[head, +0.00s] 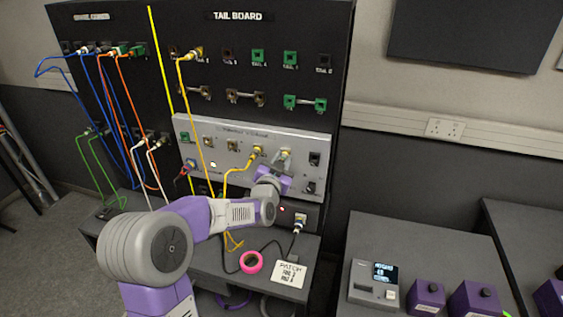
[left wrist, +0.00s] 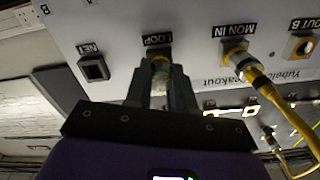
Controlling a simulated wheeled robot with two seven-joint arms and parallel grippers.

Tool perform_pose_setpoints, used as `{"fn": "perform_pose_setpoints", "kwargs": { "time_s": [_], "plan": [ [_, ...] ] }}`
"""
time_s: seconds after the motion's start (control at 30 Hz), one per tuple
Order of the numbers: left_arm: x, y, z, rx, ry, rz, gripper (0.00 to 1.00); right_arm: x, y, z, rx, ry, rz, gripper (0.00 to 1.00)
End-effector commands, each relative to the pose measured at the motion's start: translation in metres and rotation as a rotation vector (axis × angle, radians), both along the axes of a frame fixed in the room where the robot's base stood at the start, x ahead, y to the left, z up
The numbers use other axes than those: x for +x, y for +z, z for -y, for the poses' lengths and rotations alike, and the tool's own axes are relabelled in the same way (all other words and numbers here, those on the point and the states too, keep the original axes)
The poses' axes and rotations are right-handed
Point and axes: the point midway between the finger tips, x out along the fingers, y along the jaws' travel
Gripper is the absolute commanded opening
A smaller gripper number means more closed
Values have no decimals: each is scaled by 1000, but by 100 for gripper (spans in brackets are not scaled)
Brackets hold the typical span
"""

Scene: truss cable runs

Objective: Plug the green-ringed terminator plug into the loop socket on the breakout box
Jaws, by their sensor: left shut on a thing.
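The grey breakout box (head: 225,130) is mounted on the black board and faces me. My left gripper (head: 284,163) is at its right part, with its fingers pointing at the panel. The plug is lined up with the loop socket (left wrist: 157,52), under the LOOP label. Its tip is at the socket, but I cannot tell how deep it sits. My right gripper is not in view.
A yellow cable (left wrist: 262,82) is plugged into MON IN, next to the loop socket. The NET socket (left wrist: 93,68) on the other side is empty. A pink tape ring (head: 251,262) and a patch card (head: 289,273) lie on the shelf below. Purple boxes (head: 426,296) stand at right.

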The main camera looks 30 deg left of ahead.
Motion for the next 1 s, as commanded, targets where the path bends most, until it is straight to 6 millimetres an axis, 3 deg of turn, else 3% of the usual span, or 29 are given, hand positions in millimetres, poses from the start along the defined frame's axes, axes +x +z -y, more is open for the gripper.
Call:
{"fn": "perform_pose_setpoints", "kwargs": {
  "time_s": [0.2,0.47,0.5,0.67,1.0],
  "plan": [
    [2,4,-1,188,3,-31,0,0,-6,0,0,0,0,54],
    [2,5,-1,208,4,-37,0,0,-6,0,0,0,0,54],
    [2,5,-1,208,4,-37,30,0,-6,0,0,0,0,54],
    [2,3,-1,206,3,-40,53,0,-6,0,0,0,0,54],
    [2,1,0,204,1,-46,53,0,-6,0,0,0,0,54]
  ]
}}
